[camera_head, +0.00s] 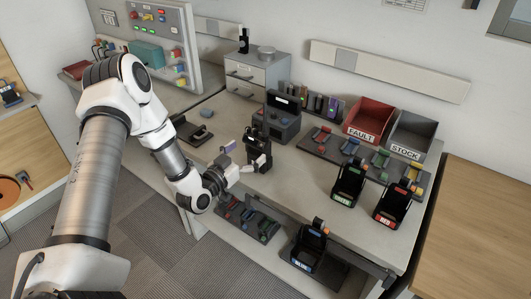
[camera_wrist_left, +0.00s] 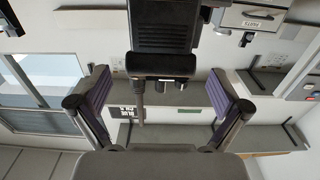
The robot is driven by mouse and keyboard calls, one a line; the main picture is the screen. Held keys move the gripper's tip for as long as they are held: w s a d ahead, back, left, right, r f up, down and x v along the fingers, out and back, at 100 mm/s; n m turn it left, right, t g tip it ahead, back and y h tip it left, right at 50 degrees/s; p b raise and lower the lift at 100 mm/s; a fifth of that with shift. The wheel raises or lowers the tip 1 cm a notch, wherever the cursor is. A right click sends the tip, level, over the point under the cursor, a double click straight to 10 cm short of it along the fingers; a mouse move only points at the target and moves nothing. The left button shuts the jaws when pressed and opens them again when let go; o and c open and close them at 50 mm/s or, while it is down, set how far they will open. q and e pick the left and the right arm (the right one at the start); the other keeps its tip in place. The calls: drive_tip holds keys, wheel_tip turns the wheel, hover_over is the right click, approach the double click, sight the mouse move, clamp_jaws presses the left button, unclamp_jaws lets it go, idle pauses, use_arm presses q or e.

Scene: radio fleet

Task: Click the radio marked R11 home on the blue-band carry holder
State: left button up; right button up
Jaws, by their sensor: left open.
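A black radio (camera_head: 258,152) stands near the front edge of the table in the head view; no R11 mark is legible. In the left wrist view a black radio (camera_wrist_left: 165,28) with knobs and a short antenna appears upside down. My left gripper (camera_head: 238,159) is beside the radio in the head view, its purple-padded fingers apart. In the wrist view the open fingers (camera_wrist_left: 160,88) are on either side of the antenna, with the body beyond them. The blue-labelled holder (camera_head: 304,263) stands low at the table's front, with an orange-topped item at it. My right gripper is not visible.
Green-labelled (camera_head: 346,187) and red-labelled (camera_head: 392,207) holders stand on the table at right. A red FAULT bin (camera_head: 369,118) and grey STOCK bin (camera_head: 411,137) are behind. A dark grey device (camera_head: 279,121) stands behind the radio. A low tray (camera_head: 262,232) holds coloured items.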

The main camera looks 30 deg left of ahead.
sight(253, 147)
use_arm(q)
drive_tip(key=w, duration=0.3)
drive_tip(key=w+p, duration=0.1)
drive_tip(key=w, duration=0.1)
drive_tip(key=shift+d, duration=0.25)
drive_tip(key=shift+w+a, duration=0.15)
drive_tip(key=shift+w, duration=0.25)
drive_tip(key=c, duration=1.4)
